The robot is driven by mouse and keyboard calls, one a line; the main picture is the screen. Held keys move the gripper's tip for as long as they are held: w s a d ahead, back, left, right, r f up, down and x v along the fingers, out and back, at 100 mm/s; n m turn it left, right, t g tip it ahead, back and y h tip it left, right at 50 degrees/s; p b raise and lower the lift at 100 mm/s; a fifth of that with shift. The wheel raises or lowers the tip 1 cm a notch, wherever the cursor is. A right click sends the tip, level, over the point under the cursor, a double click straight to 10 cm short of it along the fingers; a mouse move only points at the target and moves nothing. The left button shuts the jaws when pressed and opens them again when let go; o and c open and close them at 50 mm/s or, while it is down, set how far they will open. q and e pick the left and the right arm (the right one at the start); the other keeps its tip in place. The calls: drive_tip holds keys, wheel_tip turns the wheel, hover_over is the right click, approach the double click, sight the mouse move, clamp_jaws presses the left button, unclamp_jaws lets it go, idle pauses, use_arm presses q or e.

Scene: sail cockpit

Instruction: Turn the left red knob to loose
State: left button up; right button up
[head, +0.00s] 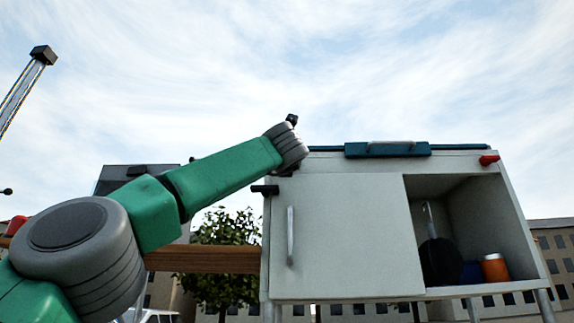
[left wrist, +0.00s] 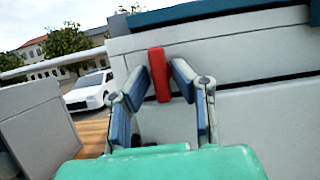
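The left red knob (left wrist: 159,74) shows in the left wrist view as an upright red bar on the pale wall, below a teal edge. My left gripper (left wrist: 160,72) has one blue-padded fingertip on each side of it. The tips sit close against the knob's sides, with little or no gap. In the head view my green left arm reaches up to the cabinet's upper left corner; the gripper and left knob are hidden there. Another red knob (head: 488,160) sits at the cabinet's upper right. My right gripper is not in view.
The white cabinet (head: 340,235) has a closed door with a handle (head: 290,236). Its open right compartment holds an orange container (head: 495,268) and a dark round item (head: 440,262). A teal hatch (head: 387,149) lies on top. A wooden beam (head: 215,259) runs left.

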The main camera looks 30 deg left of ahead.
use_arm(q)
drive_tip(key=v, duration=1.2)
drive_tip(key=shift+w, duration=0.1)
idle(0.5)
